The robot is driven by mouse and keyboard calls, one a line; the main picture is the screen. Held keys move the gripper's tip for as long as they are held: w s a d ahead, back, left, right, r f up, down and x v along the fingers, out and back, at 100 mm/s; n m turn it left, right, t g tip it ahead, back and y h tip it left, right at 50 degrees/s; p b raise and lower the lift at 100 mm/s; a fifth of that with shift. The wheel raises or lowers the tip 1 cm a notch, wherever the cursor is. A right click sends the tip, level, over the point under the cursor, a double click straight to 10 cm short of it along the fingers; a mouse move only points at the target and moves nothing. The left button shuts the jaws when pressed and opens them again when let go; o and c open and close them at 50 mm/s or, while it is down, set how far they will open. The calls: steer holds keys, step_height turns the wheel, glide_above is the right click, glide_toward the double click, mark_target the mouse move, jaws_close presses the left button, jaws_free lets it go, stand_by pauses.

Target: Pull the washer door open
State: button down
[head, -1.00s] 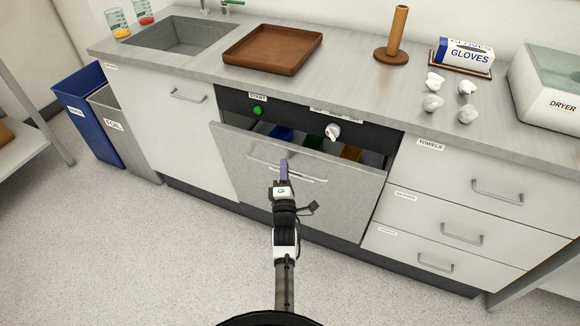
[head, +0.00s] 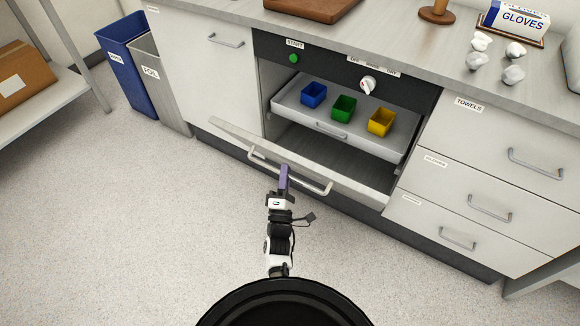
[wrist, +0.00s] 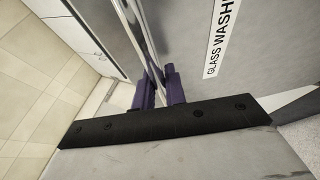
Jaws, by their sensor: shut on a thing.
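The washer door (head: 345,181) is a grey panel hinged along its bottom edge. It is tilted far down and outward, and the washer's inside shows behind it. Its bar handle (head: 312,186) runs along the upper edge. My gripper (head: 285,172) is at the middle of this handle, with its purple fingers shut on the bar. In the wrist view the purple fingers (wrist: 160,88) close around the metal bar (wrist: 148,45), beside the door's face (wrist: 200,20) with its partly visible "GLASS WASH" label.
Inside the washer, a light rack (head: 290,104) holds a blue cup (head: 313,94), a green cup (head: 344,108) and a yellow cup (head: 381,122). The control panel (head: 325,75) has a green button and a white knob. Drawers (head: 480,157) stand to the right. The floor in front is clear.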

steer(key=shift+s+a+f, duration=0.1)
stand_by(0.3)
steer(key=c, duration=1.5)
jaws_free()
steer(key=shift+o, duration=0.2)
